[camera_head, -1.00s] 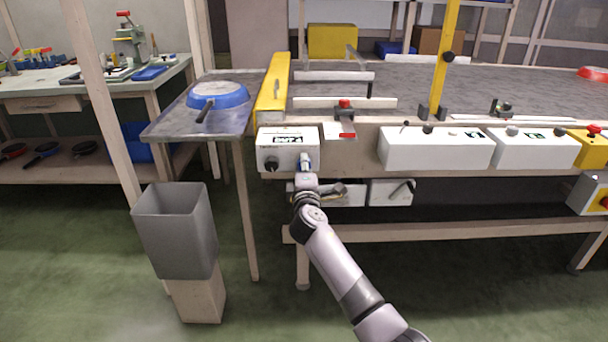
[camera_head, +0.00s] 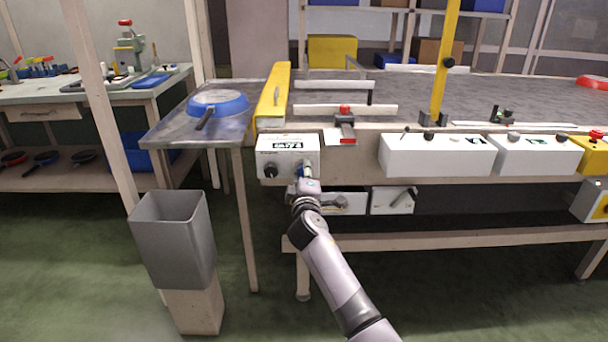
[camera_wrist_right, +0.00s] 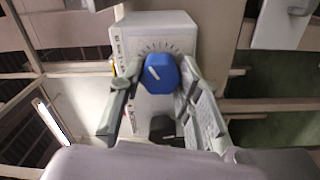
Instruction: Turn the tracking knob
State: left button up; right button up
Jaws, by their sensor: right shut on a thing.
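The control box (camera_head: 302,143) is white, with a small display (camera_head: 288,146) and a black knob (camera_head: 270,171) at its left. A blue knob sits at the box's right side; it shows clearly in the right wrist view (camera_wrist_right: 160,73) with dial marks around it. My right gripper (camera_head: 306,172) is at this blue knob, with one finger on each side, shut on it. In the right wrist view the fingers (camera_wrist_right: 158,90) flank the knob, which covers part of the dial face. Which knob is labelled tracking cannot be read. My left gripper is not in view.
A grey bin (camera_head: 172,240) stands in front at the left. A metal side table (camera_head: 170,130) holds a blue pan (camera_head: 218,103). Other white boxes (camera_head: 435,156) line the conveyor's front edge to the right.

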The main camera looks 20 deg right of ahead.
jog(key=o, duration=1.1)
jog(key=shift+o, duration=0.2)
jog(key=v, duration=1.2)
